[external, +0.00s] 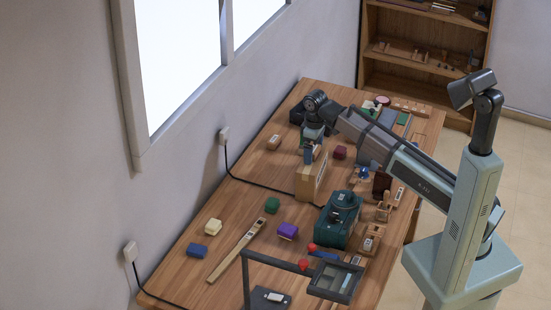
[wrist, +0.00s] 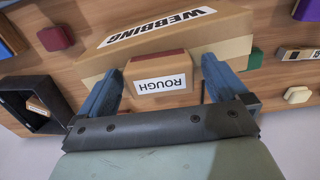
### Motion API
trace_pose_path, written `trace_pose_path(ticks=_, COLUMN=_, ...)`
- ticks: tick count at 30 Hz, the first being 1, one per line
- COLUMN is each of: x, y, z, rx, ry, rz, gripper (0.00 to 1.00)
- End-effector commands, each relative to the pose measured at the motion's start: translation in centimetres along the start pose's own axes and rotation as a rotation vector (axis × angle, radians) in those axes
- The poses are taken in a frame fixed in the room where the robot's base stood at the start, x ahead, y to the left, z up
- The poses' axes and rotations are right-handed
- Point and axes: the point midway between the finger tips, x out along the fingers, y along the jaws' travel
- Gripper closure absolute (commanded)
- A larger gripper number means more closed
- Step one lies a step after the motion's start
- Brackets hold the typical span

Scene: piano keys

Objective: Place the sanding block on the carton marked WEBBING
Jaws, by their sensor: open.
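The sanding block (wrist: 160,63), tan with a dark red top and a ROUGH label, sits between my gripper's (wrist: 162,70) two blue fingers in the wrist view. The fingers are open, with a narrow gap showing at each side of the block. The carton marked WEBBING (wrist: 236,22) lies directly behind the block in that view. In the external view, my gripper (external: 309,153) is at the top of the carton (external: 305,183), which stands upright on the table. The block appears to rest on the carton, but their contact is hidden.
A dark green machine (external: 337,222) stands in front of the carton on the wooden table (external: 185,262). Purple (external: 288,231), green (external: 272,205) and dark red (external: 340,152) blocks lie around it. A black cable runs left of the carton. Several tools crowd the right side.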

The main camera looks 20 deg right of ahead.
Motion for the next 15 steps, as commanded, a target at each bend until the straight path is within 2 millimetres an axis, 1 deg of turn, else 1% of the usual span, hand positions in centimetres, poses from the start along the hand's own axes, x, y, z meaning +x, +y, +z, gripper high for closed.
trace_pose_path(ticks=4, x=-0.4, y=0.0, z=0.0, rx=0.0, ry=0.0, rz=0.0, gripper=0.0)
trace_pose_path(ticks=7, x=-1.2, y=0.0, z=-0.1, rx=0.0, ry=0.001, rz=0.0, gripper=0.0)
trace_pose_path(ticks=15, x=-4.9, y=0.0, z=-0.1, rx=0.0, ry=0.002, rz=0.001, gripper=0.0)
